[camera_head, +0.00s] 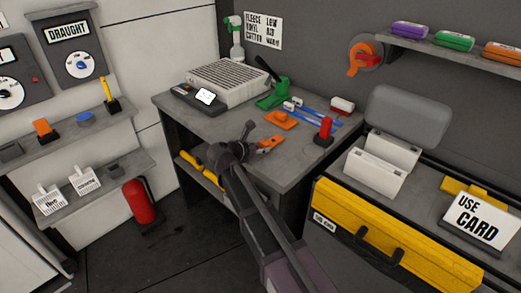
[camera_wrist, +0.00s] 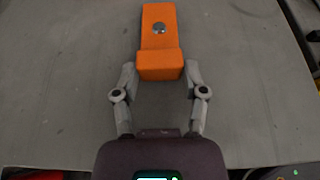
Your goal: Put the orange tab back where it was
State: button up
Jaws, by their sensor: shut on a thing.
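An orange tab (camera_wrist: 158,30) with a round metal stud lies between my gripper's fingers in the wrist view. Its thicker near end (camera_wrist: 160,66) sits between the two fingertips. My gripper (camera_wrist: 158,78) is shut on it, over the grey worktop. Whether the tab touches the worktop I cannot tell. Another orange piece (camera_head: 281,120) lies a little farther back.
The workbench (camera_head: 290,172) also bears a grey vented box (camera_head: 228,83), a green tool (camera_head: 272,97), blue-handled tools (camera_head: 310,112) and a red-topped stamp (camera_head: 325,130). Left wall shelves hold an orange block (camera_head: 43,128) and white tags (camera_head: 85,180). A yellow case (camera_head: 390,238) stands right.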

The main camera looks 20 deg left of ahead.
jog(key=shift+f, duration=0.1)
jog(key=o, duration=1)
jog(key=shift+r, duration=0.25)
jog(key=p+v, duration=0.4)
jog(key=v, duration=0.8)
jog(key=shift+p, duration=0.3)
